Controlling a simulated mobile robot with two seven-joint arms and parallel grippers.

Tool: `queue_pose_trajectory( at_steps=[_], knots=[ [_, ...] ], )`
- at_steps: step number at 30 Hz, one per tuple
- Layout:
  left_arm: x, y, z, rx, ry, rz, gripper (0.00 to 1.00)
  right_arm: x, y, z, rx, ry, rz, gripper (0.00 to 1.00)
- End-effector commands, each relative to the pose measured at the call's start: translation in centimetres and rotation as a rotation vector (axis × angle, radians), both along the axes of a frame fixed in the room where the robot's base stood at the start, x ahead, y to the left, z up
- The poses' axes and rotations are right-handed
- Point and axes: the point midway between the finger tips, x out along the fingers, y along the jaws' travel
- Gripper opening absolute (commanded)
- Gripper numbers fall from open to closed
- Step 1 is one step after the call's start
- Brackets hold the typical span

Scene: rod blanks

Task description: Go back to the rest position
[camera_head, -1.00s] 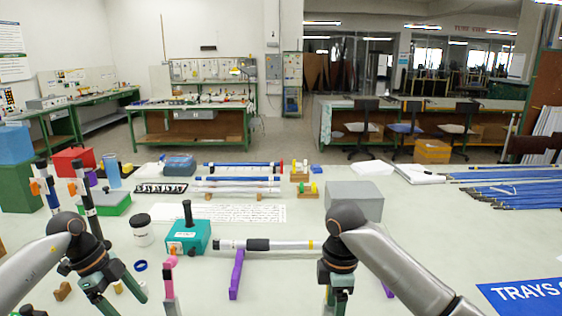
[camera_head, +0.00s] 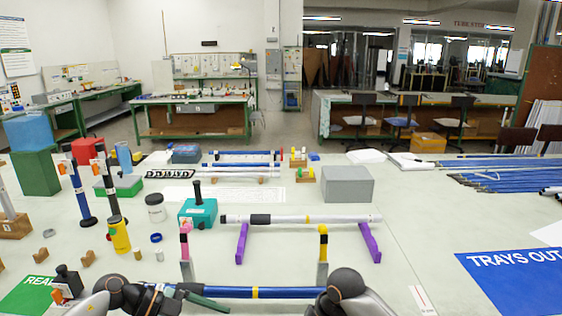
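My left gripper (camera_head: 205,302) is low at the bottom of the view, folded in near my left wrist joint. Its dark green finger part lies close to a blue rod (camera_head: 275,292) with a yellow band; I cannot tell whether they touch. My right arm's dark wrist joint (camera_head: 347,284) is at the bottom, overlapping the right end of that rod. My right gripper's fingers are hidden or cut off there. A white rod (camera_head: 340,219) with a black sleeve lies across two purple stands (camera_head: 241,243), clear of both arms.
Pink-topped (camera_head: 186,246) and yellow-topped (camera_head: 322,250) posts stand in front of the white rod. A teal box (camera_head: 197,213), a white jar (camera_head: 155,208) and a yellow bottle (camera_head: 118,236) stand left. A grey box (camera_head: 348,184) is behind. A blue tray mat (camera_head: 520,280) lies right.

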Motion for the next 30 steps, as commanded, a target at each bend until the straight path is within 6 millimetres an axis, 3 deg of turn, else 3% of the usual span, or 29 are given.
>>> queue_pose_trajectory(
  at_steps=[1,3,6,9,14,17,20,24,27,30],
  knots=[
    [-1.0,-2.5,-0.3,-0.111,-0.030,0.006,0.84,-1.1,0.6,-2.0,0.047,-0.001,-0.049,0.74],
    [-1.8,-5.2,0.1,-0.262,-0.083,0.052,0.84,-2.2,1.3,-4.2,0.109,-0.018,-0.129,0.74],
    [-2.4,-7.5,0.8,-0.451,-0.143,0.177,0.84,-3.8,1.7,-7.0,0.193,-0.043,-0.255,0.74],
    [-2.8,-8.0,0.9,-0.588,-0.174,0.356,0.84,-5.7,1.5,-9.4,0.268,-0.069,-0.385,0.74],
    [-3.6,-6.0,-1.3,-0.678,-0.155,0.710,0.84,-9.1,0.0,-12.3,0.365,-0.118,-0.599,0.74],
    [-5.0,-3.7,-4.4,-0.646,-0.091,0.943,0.84,-11.6,-1.6,-13.6,0.410,-0.155,-0.727,0.74],
    [-7.7,-1.3,-8.5,-0.559,0.011,1.154,0.84,-14.3,-3.7,-14.4,0.445,-0.199,-0.848,0.74],
    [-13.5,1.2,-14.3,-0.380,0.196,1.368,0.84,-18.2,-6.8,-14.7,0.475,-0.266,-0.982,0.74],
    [-17.7,2.1,-17.3,-0.261,0.319,1.446,0.84,-20.3,-8.6,-14.5,0.485,-0.309,-1.043,0.74],
    [-20.8,2.5,-19.0,-0.181,0.407,1.481,0.84,-21.7,-9.8,-14.2,0.493,-0.339,-1.076,0.74]
  ],
)
